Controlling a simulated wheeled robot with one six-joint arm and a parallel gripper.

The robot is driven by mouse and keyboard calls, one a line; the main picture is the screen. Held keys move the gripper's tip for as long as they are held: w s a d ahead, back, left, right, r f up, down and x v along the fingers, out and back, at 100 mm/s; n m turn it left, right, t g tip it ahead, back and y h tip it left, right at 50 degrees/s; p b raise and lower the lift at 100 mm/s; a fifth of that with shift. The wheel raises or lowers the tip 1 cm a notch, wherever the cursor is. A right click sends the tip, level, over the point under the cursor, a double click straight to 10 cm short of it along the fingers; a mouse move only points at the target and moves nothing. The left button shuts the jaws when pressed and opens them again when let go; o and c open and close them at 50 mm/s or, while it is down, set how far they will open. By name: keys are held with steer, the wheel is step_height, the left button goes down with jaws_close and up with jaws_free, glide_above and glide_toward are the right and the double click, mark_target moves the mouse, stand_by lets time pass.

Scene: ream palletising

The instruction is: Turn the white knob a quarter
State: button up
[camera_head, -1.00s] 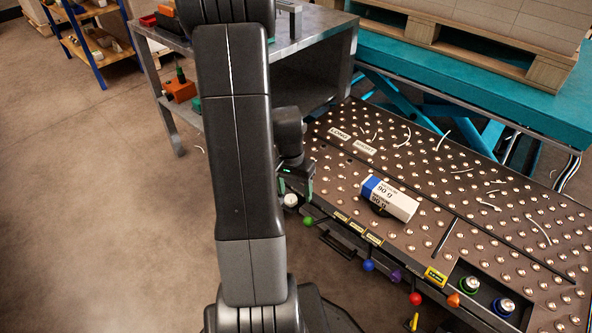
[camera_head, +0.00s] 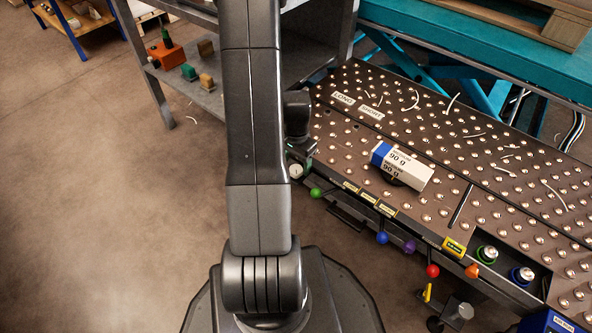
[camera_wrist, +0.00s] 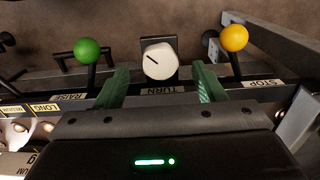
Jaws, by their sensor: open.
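The white knob (camera_wrist: 160,61) sits on a dark mount above the TURN label in the wrist view, with a dark pointer line slanting on its face. It also shows in the head view (camera_head: 296,170) at the left end of the table's front edge. My gripper (camera_wrist: 160,82) is open, its two green fingers spread to either side below the knob. I see no contact between the fingers and the knob. In the head view my gripper is mostly hidden behind my arm.
A green ball lever (camera_wrist: 87,50) over RAISE stands left of the knob, and a yellow ball lever (camera_wrist: 234,38) by STOP stands right. A blue-and-white ream (camera_head: 402,167) lies on the ball-studded table (camera_head: 340,120). More coloured levers line the front edge.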

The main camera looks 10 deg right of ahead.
mark_target(296, 172)
steer(key=shift+f+b, duration=0.3)
steer(key=shift+f, duration=0.95)
steer(key=c, duration=1)
steer(key=shift+o, duration=0.2)
steer(key=shift+n+p, duration=0.5)
steer(key=shift+n, duration=2.4)
